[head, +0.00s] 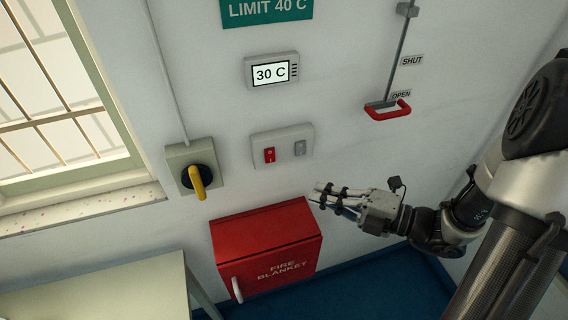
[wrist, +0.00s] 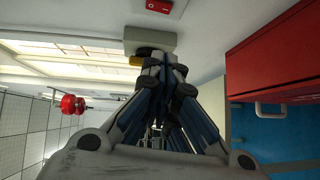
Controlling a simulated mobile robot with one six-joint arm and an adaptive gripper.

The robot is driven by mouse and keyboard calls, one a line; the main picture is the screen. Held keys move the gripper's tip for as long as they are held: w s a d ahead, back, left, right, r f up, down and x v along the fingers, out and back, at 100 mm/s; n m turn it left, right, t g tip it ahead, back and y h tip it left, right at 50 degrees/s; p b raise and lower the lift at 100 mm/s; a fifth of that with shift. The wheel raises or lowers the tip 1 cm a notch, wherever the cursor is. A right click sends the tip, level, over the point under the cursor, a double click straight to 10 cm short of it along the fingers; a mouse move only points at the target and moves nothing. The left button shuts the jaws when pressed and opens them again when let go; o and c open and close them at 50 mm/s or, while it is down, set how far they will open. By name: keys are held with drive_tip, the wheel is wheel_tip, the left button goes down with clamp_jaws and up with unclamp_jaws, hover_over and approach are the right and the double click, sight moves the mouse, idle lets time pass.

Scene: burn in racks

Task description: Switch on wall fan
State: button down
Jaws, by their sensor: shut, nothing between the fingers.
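No fan shows in either view. The red rocker also shows at the top of the wrist view (wrist: 158,6). Lower left of the plate is a grey box (head: 178,160) with a black dial and a yellow handle (head: 198,183) pointing down; its box (wrist: 150,41) is partly hidden behind my fingertips in the wrist view. My gripper (head: 320,195) is shut and empty, below and right of the plate.
A red fire blanket box (head: 265,242) sticks out of the wall below my gripper. A display (head: 271,73) reads 30 C. A red-handled lever (head: 388,111) sits by the OPEN label. A barred window is at left, a pale tabletop (head: 100,290) lower left.

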sight(270, 156)
drive_tip(key=shift+w, duration=0.15)
drive_tip(key=w+d+b+x, duration=0.1)
drive_tip(key=b+x, duration=0.3)
drive_tip(key=x, duration=0.8)
drive_tip(key=shift+w+f, duration=0.2)
drive_tip(key=shift+w, duration=0.75)
drive_tip(key=shift+a, duration=0.15)
